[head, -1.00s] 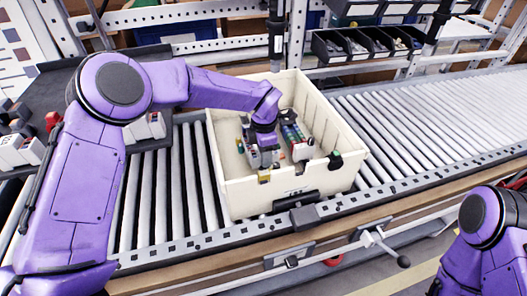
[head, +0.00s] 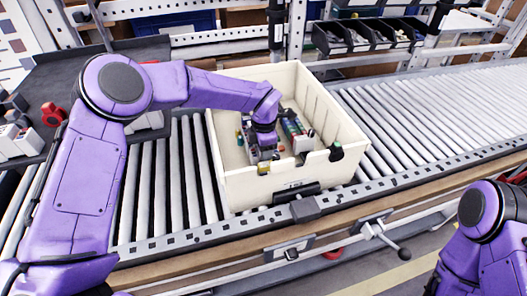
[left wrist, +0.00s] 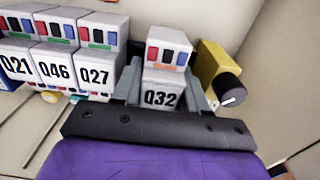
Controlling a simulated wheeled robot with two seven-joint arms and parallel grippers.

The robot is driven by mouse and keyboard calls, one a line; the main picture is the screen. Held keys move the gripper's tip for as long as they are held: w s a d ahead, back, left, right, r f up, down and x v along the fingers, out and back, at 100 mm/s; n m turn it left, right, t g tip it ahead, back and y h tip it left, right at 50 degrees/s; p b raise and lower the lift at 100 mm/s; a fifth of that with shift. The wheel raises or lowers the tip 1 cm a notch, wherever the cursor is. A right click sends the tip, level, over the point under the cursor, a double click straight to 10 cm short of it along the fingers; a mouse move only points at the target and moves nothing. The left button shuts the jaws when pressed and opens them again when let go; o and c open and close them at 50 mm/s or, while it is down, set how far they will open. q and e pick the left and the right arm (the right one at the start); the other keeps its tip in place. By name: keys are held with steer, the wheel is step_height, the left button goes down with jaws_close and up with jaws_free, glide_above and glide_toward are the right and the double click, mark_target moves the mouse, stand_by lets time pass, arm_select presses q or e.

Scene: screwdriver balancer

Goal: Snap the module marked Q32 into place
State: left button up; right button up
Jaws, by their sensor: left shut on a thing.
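The module marked Q32 (left wrist: 161,98) is a white block with red and blue marks on its upper part. In the left wrist view it sits between the two fingers of my left gripper (left wrist: 165,90), which is shut on it. In the head view my left gripper (head: 263,150) reaches down inside the cream bin (head: 235,185). Modules Q27 (left wrist: 95,75), Q46 (left wrist: 54,65) and Q21 (left wrist: 16,65) stand in a row left of it, with a gap before Q32. Whether Q32 touches a rail is hidden. My right gripper is out of view; only its arm shows.
A yellow block with a black knob (left wrist: 230,90) stands close to the right of Q32. The bin's walls surround my gripper, on a roller conveyor (head: 430,115). More white modules (head: 20,140) stand on a dark tray at left. Black parts bins (head: 365,36) are behind.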

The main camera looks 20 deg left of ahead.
arm_select(q)
steer(key=shift+f+b, duration=0.35)
steer(key=shift+f, duration=0.5)
stand_by(1.5)
stand_by(0.3)
steer(key=o, duration=1.2)
steer(key=shift+o, duration=0.2)
stand_by(0.4)
step_height(320, 180, up, 11)
steer(key=shift+f+b, duration=0.15)
steer(key=shift+b, duration=0.3)
